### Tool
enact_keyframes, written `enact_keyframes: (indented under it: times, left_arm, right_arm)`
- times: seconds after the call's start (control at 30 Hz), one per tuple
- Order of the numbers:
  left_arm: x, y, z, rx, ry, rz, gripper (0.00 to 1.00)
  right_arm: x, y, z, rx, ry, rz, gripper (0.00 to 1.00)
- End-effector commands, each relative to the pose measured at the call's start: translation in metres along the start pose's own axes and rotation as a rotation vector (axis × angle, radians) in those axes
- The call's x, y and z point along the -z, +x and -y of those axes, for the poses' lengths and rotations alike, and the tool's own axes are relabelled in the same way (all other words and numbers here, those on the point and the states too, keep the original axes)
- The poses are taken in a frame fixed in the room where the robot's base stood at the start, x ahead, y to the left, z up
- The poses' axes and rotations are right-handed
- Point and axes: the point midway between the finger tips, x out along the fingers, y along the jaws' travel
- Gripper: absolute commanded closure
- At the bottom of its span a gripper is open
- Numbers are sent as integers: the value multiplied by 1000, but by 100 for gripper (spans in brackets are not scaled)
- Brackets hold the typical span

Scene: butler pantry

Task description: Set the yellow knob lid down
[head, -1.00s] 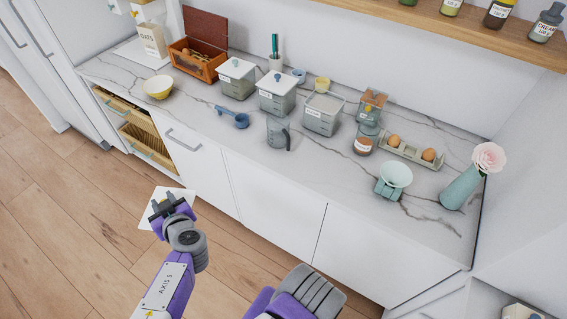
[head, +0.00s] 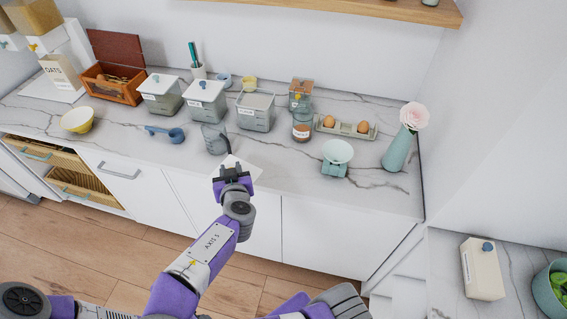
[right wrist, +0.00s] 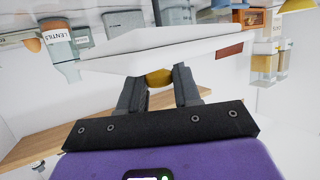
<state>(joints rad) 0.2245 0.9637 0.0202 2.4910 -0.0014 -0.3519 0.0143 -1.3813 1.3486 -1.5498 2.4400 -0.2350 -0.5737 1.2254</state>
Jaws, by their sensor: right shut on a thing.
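My right gripper (head: 233,174) is shut on the yellow knob of a white square lid (head: 250,170). In the head view it holds the lid at the counter's front edge, below the clear measuring jug. In the right wrist view, the yellow knob (right wrist: 159,77) sits between the two fingers, with the white lid plate (right wrist: 180,48) beyond it. A grey canister labelled at the front (head: 256,112) stands on the counter behind; its top shows no knob. My left gripper is not in view.
On the marble counter (head: 285,175) are a measuring jug (head: 215,138), a blue scoop (head: 170,134), two blue-knobbed canisters (head: 206,100), an egg tray (head: 345,128), a scale (head: 337,158) and a vase (head: 398,152). The front strip between jug and scale is clear.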

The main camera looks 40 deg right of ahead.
Motion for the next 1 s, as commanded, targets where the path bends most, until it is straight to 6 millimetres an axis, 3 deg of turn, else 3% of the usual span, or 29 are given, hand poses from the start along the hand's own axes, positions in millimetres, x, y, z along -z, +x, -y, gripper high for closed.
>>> enact_keyframes:
  times: [0.03, 0.2, 0.4, 0.63, 1.0]
  left_arm:
    - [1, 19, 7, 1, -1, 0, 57]
    - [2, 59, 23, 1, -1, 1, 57]
    - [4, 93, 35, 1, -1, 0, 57]
    - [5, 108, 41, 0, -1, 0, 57]
    - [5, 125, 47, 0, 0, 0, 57]
  right_arm:
    - [-6, 20, -5, -33, 18, -2, 98]
    - [4, 78, -38, -195, 76, -4, 98]
    - [25, 119, -88, -367, 139, -6, 98]
    - [36, 133, -118, -462, 170, -3, 98]
    - [-16, 153, -120, -469, 169, -2, 98]
